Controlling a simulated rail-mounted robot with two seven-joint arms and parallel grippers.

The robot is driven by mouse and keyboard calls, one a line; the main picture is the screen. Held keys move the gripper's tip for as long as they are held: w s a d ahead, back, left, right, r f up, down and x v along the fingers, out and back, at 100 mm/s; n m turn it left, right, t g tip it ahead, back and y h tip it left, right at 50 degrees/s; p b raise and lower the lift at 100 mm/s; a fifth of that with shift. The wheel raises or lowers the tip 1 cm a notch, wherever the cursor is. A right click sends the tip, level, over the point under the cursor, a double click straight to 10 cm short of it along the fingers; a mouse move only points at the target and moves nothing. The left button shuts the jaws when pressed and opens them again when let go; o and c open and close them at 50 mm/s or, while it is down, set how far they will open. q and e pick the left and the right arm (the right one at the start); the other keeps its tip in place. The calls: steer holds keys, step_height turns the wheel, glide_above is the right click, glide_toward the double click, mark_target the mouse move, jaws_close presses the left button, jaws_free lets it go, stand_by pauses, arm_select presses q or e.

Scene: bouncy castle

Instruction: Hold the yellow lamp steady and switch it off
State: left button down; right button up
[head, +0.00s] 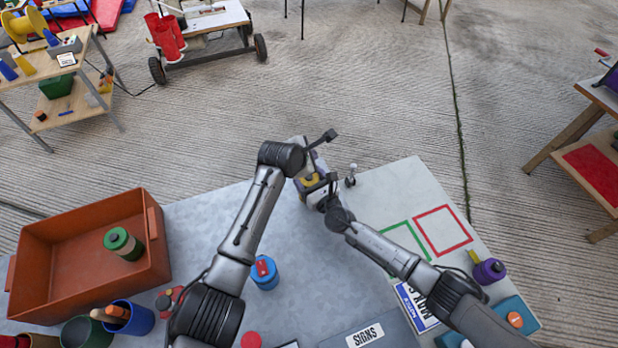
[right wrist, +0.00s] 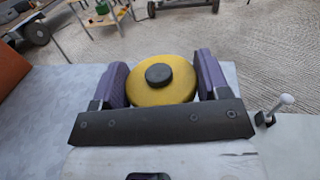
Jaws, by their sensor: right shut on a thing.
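The yellow lamp (head: 309,180) is at the far edge of the grey table, partly hidden by my arms in the head view. In the right wrist view the yellow lamp (right wrist: 150,92) shows as a round yellow body with a dark round knob on top. My right gripper (right wrist: 162,85) is shut on it, with one purple finger pad on each side. In the head view my right gripper (head: 313,187) comes to the lamp from the front right. My left gripper (head: 303,160) is close above and behind the lamp; its fingers are hidden.
An orange-brown crate (head: 60,258) with a green-topped container (head: 123,243) stands on the left. A blue container (head: 264,272) with a red top stands in the middle. A white board (head: 395,190) with green and red outlines lies on the right. A small white-tipped lever (head: 351,172) stands near the lamp.

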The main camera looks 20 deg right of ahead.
steer(key=o, duration=1.2)
